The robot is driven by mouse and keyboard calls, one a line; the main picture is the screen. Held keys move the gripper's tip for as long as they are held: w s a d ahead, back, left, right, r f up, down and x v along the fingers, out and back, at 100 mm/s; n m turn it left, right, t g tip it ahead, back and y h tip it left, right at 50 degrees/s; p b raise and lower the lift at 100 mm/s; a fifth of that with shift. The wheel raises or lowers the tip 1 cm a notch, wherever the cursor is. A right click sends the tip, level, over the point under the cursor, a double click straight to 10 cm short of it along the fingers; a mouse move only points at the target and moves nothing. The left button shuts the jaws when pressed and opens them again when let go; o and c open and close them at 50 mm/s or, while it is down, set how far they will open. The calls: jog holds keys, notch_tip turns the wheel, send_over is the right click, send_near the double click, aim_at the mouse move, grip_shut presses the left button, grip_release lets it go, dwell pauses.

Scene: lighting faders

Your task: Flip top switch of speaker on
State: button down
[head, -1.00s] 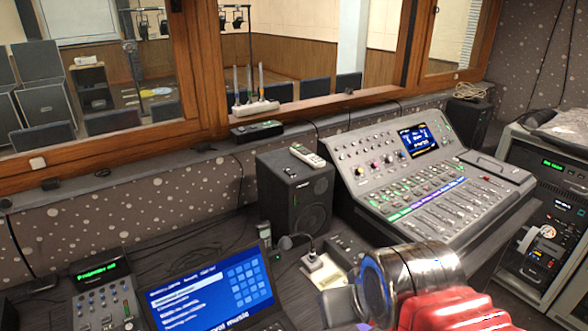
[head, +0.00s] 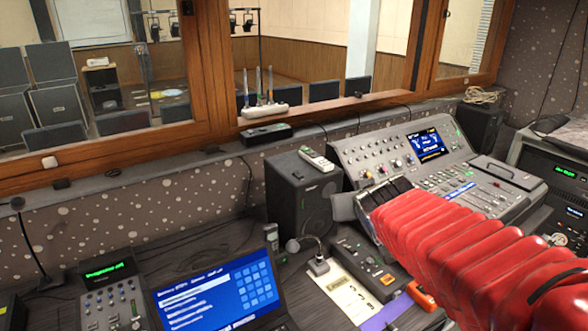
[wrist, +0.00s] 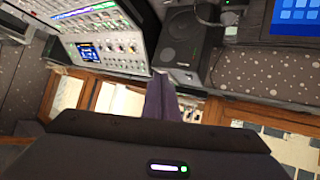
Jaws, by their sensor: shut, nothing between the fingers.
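The dark box speaker (head: 303,205) stands on the desk left of the mixing console. A small pale spot (head: 297,174) shows on its top; I cannot tell whether this is the switch or how it is set. In the wrist view the speaker (wrist: 181,42) appears inverted, just beyond the fingers. My gripper (head: 345,207) is at the speaker's right side, between it and the console, in the head view. In the wrist view my gripper (wrist: 160,86) has its purple-grey fingers together and empty. I cannot tell whether they touch the speaker.
A pale remote (head: 316,158) lies on the speaker's top. The mixing console (head: 478,168) stands close on the right. The window ledge runs behind.

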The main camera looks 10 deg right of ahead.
jog(key=w+a+f+n+t+y, duration=0.1)
jog(key=w+y, duration=0.3)
jog(key=w, duration=0.6)
jog(key=w+a+f+n+t+y, duration=0.2)
jog(key=w+n+y, duration=0.2)
jog(key=w, duration=0.6)
jog(key=shift+f+t+y, duration=0.15)
jog(key=shift+t+y, duration=0.25)
jog(key=shift+w+a, duration=0.1)
send_over(301, 176)
jog(key=shift+s+f, duration=0.35)
jog(key=shift+f, duration=0.3)
notch_tip(301, 176, down, 2)
jog(key=shift+w+f, duration=0.15)
jog(key=shift+f, duration=0.05)
jog(key=shift+w+f, duration=0.1)
jog(key=shift+f, duration=0.7)
